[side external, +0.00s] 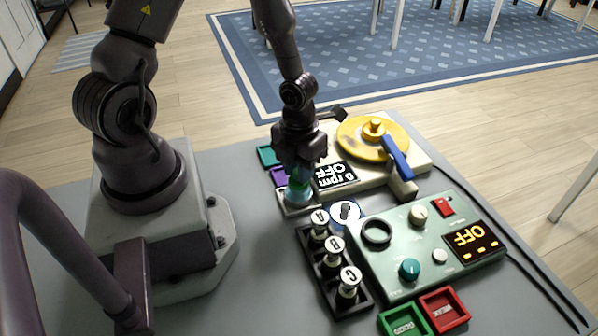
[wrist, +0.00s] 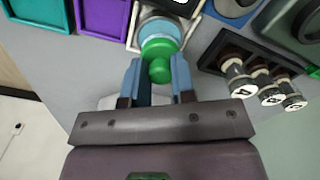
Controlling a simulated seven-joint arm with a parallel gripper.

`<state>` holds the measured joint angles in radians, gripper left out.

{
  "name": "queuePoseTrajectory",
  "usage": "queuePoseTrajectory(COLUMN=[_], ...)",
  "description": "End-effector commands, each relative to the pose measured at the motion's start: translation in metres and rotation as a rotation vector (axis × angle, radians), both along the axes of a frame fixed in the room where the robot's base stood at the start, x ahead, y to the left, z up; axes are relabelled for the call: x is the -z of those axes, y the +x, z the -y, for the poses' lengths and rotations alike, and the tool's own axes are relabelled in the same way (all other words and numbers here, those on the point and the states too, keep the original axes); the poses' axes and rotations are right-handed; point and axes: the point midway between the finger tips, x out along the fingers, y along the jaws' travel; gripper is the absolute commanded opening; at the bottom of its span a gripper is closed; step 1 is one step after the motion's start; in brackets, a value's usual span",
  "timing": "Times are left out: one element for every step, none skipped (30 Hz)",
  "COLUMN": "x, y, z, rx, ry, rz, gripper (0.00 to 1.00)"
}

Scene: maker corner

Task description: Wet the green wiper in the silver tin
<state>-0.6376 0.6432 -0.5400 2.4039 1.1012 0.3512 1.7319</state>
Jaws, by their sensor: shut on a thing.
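The wiper, with a green knob (wrist: 160,72) and a pale blue-teal round body (side external: 298,196), is upright in my gripper. My gripper (wrist: 157,68) is shut on the green knob, a finger on each side; in the side view my gripper (side external: 299,172) points down. A pale silver square tin (side external: 297,212), which looks like the silver tin, lies right under the wiper. The wiper covers most of its inside, and I cannot tell whether the wiper touches its bottom. The tin's rim also shows in the wrist view (wrist: 133,28).
Teal (side external: 267,155) and purple (side external: 279,176) trays line up beyond the tin. A black rack (side external: 333,270) with stamps A, B, C and a round white dish (side external: 346,213) stand close right. A yellow turntable (side external: 355,130) and a green control box (side external: 430,245), both reading OFF, lie further right.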

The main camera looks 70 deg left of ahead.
Motion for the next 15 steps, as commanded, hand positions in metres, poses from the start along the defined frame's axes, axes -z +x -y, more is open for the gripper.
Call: queuePoseTrajectory(x=[-0.005,-0.007,-0.01,-0.013,-0.015,-0.019,-0.021,-0.024,-0.027,-0.029,-0.031,-0.035,-0.037,-0.04,-0.043], y=[0.0,0.0,0.0,0.0,0.0,0.0,0.0,0.0,0.0,0.0,0.0,0.0,0.0,0.0,0.001], z=[-0.001,-0.001,-0.001,-0.001,-0.001,-0.001,-0.001,-0.001,-0.001,-0.001,-0.001,-0.001,-0.001,-0.001,-0.001], rx=[-0.002,-0.002,-0.002,-0.002,-0.003,-0.002,-0.002,-0.003,-0.002,-0.002,-0.001,-0.002,-0.001,-0.003,-0.001], ry=[0.002,0.0,0.001,0.002,0.002,0.002,0.002,0.001,0.002,0.001,0.001,0.002,0.003,0.002,0.002], rz=[0.001,0.001,0.002,0.003,0.002,0.003,0.003,0.003,0.002,0.002,0.002,0.002,0.003,0.002,0.003], gripper=[0.05,0.05,0.05,0.05,0.05,0.05,0.05,0.05,0.05,0.05,0.05,0.05,0.05,0.05,0.05])
